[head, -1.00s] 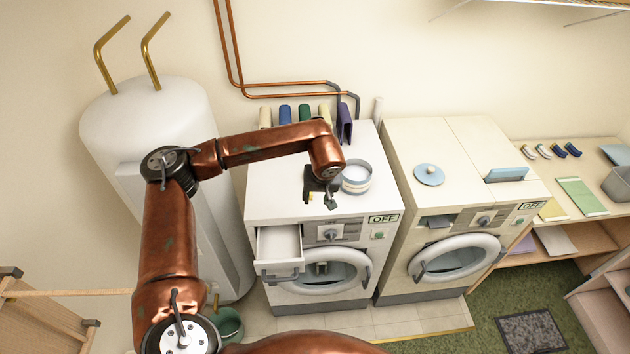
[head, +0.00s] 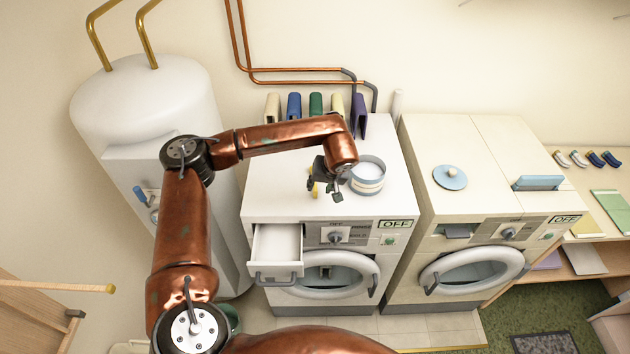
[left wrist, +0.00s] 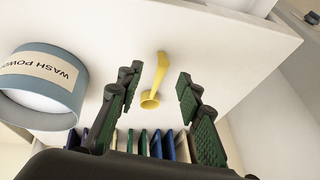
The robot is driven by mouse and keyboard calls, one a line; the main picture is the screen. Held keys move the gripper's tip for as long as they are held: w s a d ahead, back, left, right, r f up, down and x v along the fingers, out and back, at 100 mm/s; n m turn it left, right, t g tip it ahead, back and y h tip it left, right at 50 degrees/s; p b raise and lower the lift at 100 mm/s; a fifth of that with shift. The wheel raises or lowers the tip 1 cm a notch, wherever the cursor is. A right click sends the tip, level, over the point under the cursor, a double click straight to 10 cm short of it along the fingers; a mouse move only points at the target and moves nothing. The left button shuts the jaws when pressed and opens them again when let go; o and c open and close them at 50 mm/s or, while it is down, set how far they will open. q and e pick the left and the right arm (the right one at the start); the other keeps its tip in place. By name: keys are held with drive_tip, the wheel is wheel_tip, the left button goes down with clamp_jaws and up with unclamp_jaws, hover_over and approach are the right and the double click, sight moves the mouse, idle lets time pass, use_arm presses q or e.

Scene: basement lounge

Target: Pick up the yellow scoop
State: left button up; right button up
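The yellow scoop (left wrist: 154,84) lies on the white top of the left washing machine (head: 285,190). In the left wrist view it sits between the two spread fingers of my left gripper (left wrist: 158,98), with its cup nearer the gripper's base and its handle pointing away. I cannot tell whether a finger touches it. In the head view my left gripper (head: 325,183) is over the machine top, and a small yellow part of the scoop (head: 314,187) shows beside it. The left gripper is open. My right gripper is in neither view.
A blue and white wash powder tub (head: 368,175) stands close to the right of my left gripper. Several coloured upright items (head: 316,105) line the back edge. The drawer (head: 277,250) is pulled out at the front. A blue lid (head: 450,177) lies on the right machine.

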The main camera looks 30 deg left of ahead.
sight(316, 190)
use_arm(q)
drive_tip(key=p+x, duration=0.1)
drive_tip(key=x, duration=0.3)
drive_tip(key=shift+w+a+f+p, duration=0.15)
drive_tip(key=shift+w+a+p, duration=0.15)
drive_tip(key=shift+a+p, duration=0.1)
drive_tip(key=shift+w+a+f, duration=0.1)
drive_tip(key=shift+a+f, duration=0.05)
drive_tip(key=shift+f, duration=0.15)
drive_tip(key=c, duration=0.3)
clamp_jaws()
